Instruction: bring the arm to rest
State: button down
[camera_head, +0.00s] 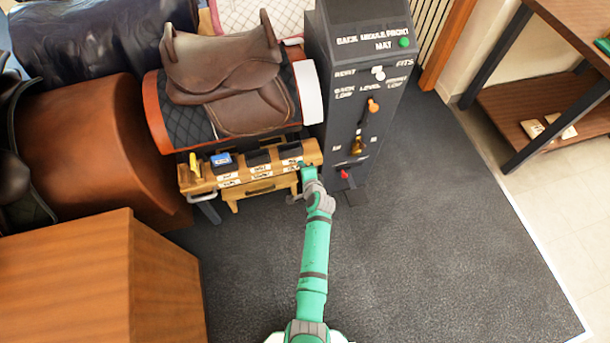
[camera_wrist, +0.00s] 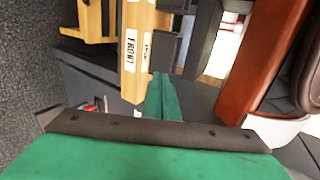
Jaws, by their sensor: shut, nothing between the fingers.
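My green arm (camera_head: 314,255) reaches from the bottom middle of the head view up to the wooden tray stand. My gripper (camera_head: 305,170) is at the right end of that stand, near the foot of the dark control post. In the wrist view, the green fingers of my gripper (camera_wrist: 161,82) are together with nothing between them. They point at the end of the wooden stand (camera_wrist: 136,60), beside a label reading FRONT. I cannot tell whether the fingertips touch the stand.
The wooden tray stand (camera_head: 250,186) holds a blue item and several labelled compartments. A brown saddle (camera_head: 225,75) sits on a rack behind it. The dark control post (camera_head: 350,80) stands to the right. A wooden cabinet (camera_head: 65,280) is at lower left. Grey mat (camera_head: 450,230) is clear at right.

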jog(key=s+d+r+n+t+h, duration=0.1)
jog(key=s+d+r+n+h, duration=0.2)
jog(key=s, duration=1.2)
jog(key=s+d+r+n, duration=0.1)
jog(key=s+r+n, duration=0.25)
jog(key=s, duration=1.15)
jog(key=s+a+r+n+t, duration=0.1)
jog(key=s+r+n, duration=0.3)
jog(key=s+r, duration=0.4)
jog(key=s+a+r+n+t, duration=0.1)
jog(key=s+a+r+n, duration=0.3)
jog(key=s+r, duration=0.5)
notch_tip(320, 180, up, 2)
jog(key=shift+r+n+t, duration=0.2)
jog(key=shift+n+t, duration=0.15)
jog(key=shift+t, duration=0.05)
